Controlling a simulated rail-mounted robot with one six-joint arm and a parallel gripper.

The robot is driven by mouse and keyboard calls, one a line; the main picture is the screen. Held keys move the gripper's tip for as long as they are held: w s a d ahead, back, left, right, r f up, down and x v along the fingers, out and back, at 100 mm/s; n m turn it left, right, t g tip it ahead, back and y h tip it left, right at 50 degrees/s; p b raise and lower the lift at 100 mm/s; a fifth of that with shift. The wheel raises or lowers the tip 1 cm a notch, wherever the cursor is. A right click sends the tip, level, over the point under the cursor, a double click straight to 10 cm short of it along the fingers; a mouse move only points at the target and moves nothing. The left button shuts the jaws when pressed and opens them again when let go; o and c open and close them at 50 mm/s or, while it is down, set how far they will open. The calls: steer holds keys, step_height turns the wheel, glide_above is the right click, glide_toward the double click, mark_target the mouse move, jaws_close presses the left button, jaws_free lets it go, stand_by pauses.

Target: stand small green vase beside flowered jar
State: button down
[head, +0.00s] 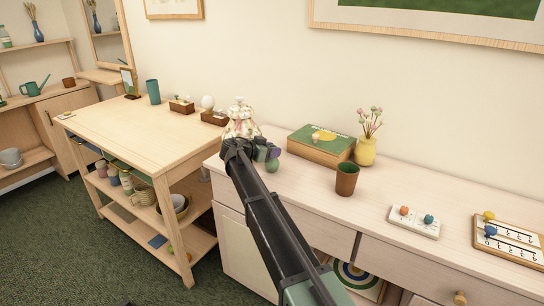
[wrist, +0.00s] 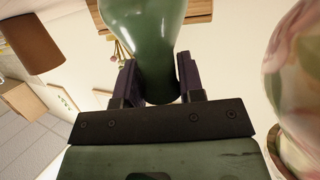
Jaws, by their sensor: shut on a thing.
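My gripper (wrist: 158,82) is shut on the small green vase (wrist: 160,40), which sits between its two dark fingers in the wrist view. In the head view my gripper (head: 266,153) is over the left end of the pale sideboard, and only a little of the green vase (head: 272,165) shows below it. The flowered jar (head: 240,122) stands just behind and left of my gripper, its lower part hidden by my arm. The jar (wrist: 298,80) also fills the right edge of the wrist view, apart from the vase. I cannot tell whether the vase touches the sideboard.
Right of my gripper on the sideboard (head: 300,187) are a green box (head: 319,146), a yellow vase with flowers (head: 366,152) and a brown cup (head: 346,180). A white tray (head: 414,222) lies further right. A wooden shelf table (head: 135,130) stands at left.

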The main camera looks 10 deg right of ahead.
steer(key=shift+f, duration=0.15)
steer(key=c, duration=0.7)
jaws_free()
steer(key=shift+c, duration=0.2)
steer(key=shift+r, duration=0.25)
steer(key=p+v, duration=0.4)
steer(key=v, duration=0.8)
steer(key=s+d+f+n+g+y, duration=0.2)
steer(key=s+d+f, duration=0.15)
steer(key=s, duration=0.35)
steer(key=s+d+f+n+g+y, duration=0.1)
steer(key=s+d+f+n+y, duration=0.1)
steer(key=s+d, duration=0.35)
steer(key=s+d+f+n+g+y, duration=0.2)
steer(key=s+f, duration=0.1)
steer(key=s, duration=0.5)
steer(key=s+f+n+y, duration=0.2)
steer(key=s+n+y, duration=0.1)
steer(key=s, duration=0.5)
steer(key=s+f+n+g+y, duration=0.1)
steer(key=s+n+y, duration=0.3)
steer(key=s, duration=0.5)
steer(key=shift+a+f, duration=0.3)
steer(key=shift+f, duration=0.05)
